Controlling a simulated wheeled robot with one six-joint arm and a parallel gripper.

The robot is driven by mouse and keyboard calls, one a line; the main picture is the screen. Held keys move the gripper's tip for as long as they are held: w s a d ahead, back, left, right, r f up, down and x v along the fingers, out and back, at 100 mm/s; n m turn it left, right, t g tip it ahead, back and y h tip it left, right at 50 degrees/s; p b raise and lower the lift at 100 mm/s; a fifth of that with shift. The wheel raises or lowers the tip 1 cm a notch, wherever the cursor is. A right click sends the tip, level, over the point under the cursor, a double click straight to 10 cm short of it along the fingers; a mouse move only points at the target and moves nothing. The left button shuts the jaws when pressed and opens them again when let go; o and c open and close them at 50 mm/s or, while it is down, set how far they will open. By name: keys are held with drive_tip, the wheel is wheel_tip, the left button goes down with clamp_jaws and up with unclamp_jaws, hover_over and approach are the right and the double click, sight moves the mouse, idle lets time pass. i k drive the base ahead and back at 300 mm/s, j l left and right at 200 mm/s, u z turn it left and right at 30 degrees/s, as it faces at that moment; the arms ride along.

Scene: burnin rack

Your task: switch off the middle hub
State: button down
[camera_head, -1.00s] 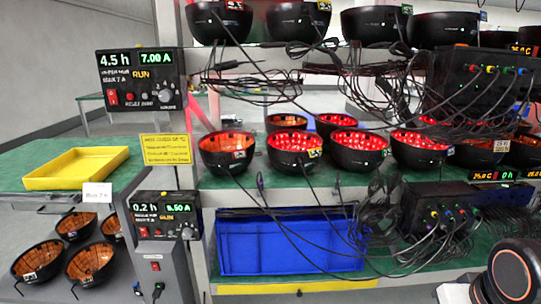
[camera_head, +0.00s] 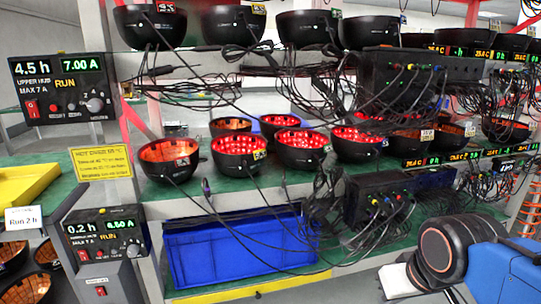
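Two control panels show at left. The upper one (camera_head: 60,88) reads UPPER HUB, 4.5 h, 7.00 A and RUN. Below it, a second black hub panel (camera_head: 104,237) reads 0.2 h, about 6.50 A and RUN; its name is too small to read surely. It has a red switch (camera_head: 82,255) at lower left and a knob at right. Under it, a grey housing carries another small red switch (camera_head: 100,291). My gripper is not in view; only a blue and black part of my arm shows at lower right, well away from the panels.
Shelves hold black bowls, several glowing red inside, with loose cables hanging in front. Black cable boxes (camera_head: 405,80) stand at right. A blue bin (camera_head: 235,250) sits right of the lower panel. A yellow notice (camera_head: 101,163) hangs between the panels. A yellow tray (camera_head: 25,185) lies at left.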

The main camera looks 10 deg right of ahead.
sight(83, 255)
drive_tip(key=u, duration=1.3)
drive_tip(key=i, duration=0.05)
